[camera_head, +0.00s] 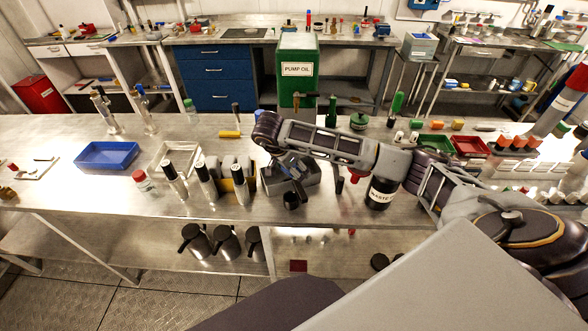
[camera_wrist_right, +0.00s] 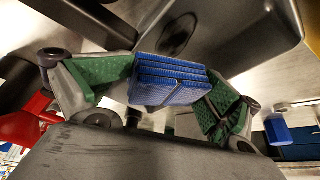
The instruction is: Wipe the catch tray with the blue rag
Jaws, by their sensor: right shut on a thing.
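The blue rag (camera_wrist_right: 170,85) is a folded, layered block between the green-padded fingers of my right gripper (camera_wrist_right: 172,88) in the right wrist view. The gripper is shut on it. In the head view my right gripper (camera_head: 289,167) points down over a grey tray (camera_head: 308,190), which appears to be the catch tray, at the middle of the steel bench. The wrist view shows a grey tray surface (camera_wrist_right: 235,30) with a dark round patch (camera_wrist_right: 180,35) behind the rag. I cannot tell whether the rag touches it. My left gripper is not in view.
Several silver-and-black cylinders (camera_head: 206,182) stand left of the grey tray. A blue tray (camera_head: 106,156) lies farther left. A dark labelled bottle (camera_head: 380,192) stands to the right, below my forearm. The green pump oil container (camera_head: 297,85) is behind.

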